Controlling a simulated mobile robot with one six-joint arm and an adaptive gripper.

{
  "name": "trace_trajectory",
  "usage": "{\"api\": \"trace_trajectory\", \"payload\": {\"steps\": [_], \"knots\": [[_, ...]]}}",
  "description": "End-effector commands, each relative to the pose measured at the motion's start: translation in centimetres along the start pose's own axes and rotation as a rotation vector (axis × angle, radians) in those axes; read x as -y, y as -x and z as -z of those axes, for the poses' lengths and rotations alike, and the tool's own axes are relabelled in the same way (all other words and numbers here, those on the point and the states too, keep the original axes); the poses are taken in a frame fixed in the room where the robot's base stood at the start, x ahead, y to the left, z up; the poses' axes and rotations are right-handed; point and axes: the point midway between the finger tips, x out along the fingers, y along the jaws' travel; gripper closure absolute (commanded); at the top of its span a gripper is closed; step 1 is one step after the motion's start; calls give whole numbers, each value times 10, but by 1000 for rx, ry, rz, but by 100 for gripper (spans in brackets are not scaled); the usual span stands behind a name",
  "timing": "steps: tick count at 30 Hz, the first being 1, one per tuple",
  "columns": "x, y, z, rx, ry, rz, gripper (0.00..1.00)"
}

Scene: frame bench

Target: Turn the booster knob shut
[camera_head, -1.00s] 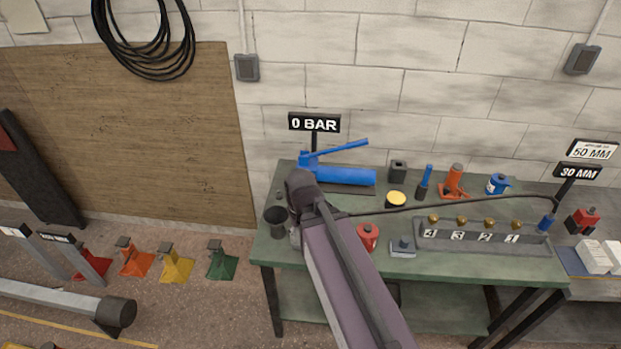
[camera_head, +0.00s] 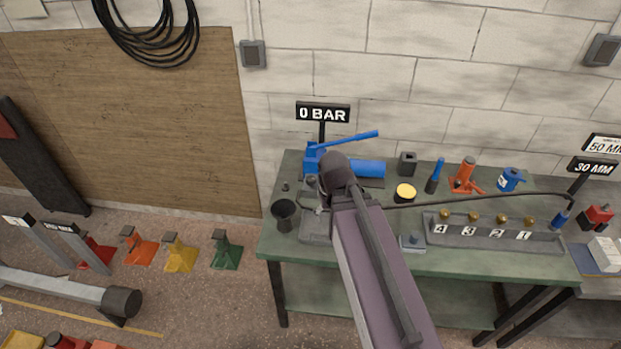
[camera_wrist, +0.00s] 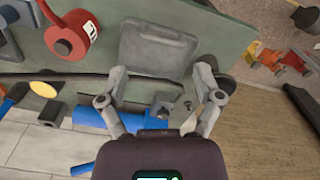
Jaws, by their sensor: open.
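The blue hand pump (camera_head: 367,169), with a long blue lever, stands at the back left of the green bench under a 0 BAR sign (camera_head: 323,113). In the wrist view its blue cylinder (camera_wrist: 90,117) lies beyond the fingers. A small dark round knob (camera_wrist: 188,104) shows beside the pump's blue end, between my fingers and near the right one; I cannot tell for sure that it is the booster knob. My gripper (camera_wrist: 162,80) is open and empty above the bench, its fingers spread wide. In the head view my arm hides most of the gripper.
A grey tray (camera_wrist: 158,45) lies close to the fingertips. A red canister (camera_wrist: 70,35) is on the bench too. A dark cup (camera_head: 284,212) stands at the bench's left edge. A yellow-topped can (camera_head: 405,192) and a numbered rack (camera_head: 490,240) are to the right.

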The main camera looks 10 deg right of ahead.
Motion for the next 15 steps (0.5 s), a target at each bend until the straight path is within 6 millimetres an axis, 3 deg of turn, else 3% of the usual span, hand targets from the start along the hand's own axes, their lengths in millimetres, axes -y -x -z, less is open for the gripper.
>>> {"api": "trace_trajectory", "payload": {"steps": [5, 8, 15], "knots": [[0, 1, 35, 0, 72, 0, 13], [0, 2, 65, 0, 152, 0, 13], [-1, 5, 161, -1, 422, 1, 13]]}}
